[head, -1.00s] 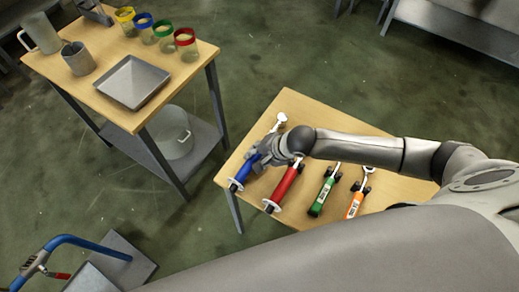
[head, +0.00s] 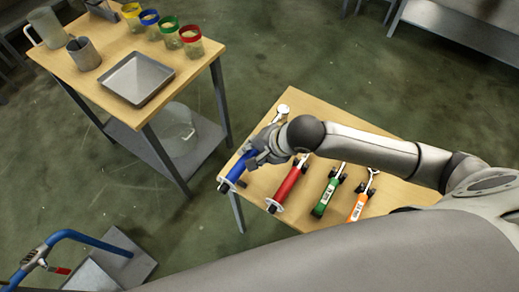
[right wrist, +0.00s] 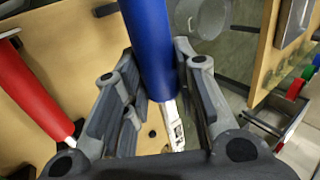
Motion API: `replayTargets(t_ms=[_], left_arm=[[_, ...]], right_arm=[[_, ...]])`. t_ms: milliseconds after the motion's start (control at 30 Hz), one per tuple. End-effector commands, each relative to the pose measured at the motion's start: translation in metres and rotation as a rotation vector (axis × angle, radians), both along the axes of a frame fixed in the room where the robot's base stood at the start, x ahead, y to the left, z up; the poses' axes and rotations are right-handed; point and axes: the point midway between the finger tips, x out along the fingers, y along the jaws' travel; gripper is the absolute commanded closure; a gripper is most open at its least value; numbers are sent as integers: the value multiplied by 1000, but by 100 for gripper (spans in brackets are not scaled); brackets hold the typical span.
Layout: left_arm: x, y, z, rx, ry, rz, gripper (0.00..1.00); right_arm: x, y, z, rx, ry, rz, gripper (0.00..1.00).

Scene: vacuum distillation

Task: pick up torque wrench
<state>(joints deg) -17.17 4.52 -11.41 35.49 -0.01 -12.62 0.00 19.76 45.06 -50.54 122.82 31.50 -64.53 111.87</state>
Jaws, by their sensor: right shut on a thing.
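The blue-handled torque wrench (head: 237,168) is at the left end of the lower table. Its bright metal head (head: 283,109) points to the back. My right gripper (head: 263,152) is shut on it near the top of the handle. In the right wrist view the blue handle (right wrist: 150,40) runs between the fingers (right wrist: 156,90), with its pale shaft below. The wrench seems slightly raised, but the gap to the table is hard to tell. My left gripper is not in view.
A red-handled wrench (head: 288,186) lies close beside it. Green (head: 326,196) and orange (head: 359,206) ones lie farther right on the wooden table (head: 300,217). Another table with a tray (head: 137,79) and jars (head: 169,32) stands at the back left, across a floor gap.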

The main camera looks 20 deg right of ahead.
Motion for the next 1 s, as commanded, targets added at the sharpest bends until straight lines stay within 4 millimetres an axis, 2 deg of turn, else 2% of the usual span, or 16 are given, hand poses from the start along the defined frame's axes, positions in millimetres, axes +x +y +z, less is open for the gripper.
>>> replayTargets(t_ms=[33, 200, 400, 633, 1000], left_arm=[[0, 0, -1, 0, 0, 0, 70], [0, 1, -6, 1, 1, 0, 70], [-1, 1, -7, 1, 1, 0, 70], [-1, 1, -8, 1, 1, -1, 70], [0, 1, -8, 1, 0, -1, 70]], right_arm=[[-5, 9, 13, 9, -9, 5, 100], [-32, 37, 27, 9, -5, 5, 100], [-52, 58, 41, 9, -6, 2, 100], [-63, 68, 48, 4, -6, 0, 100], [-65, 70, 49, 3, -5, -1, 100]])
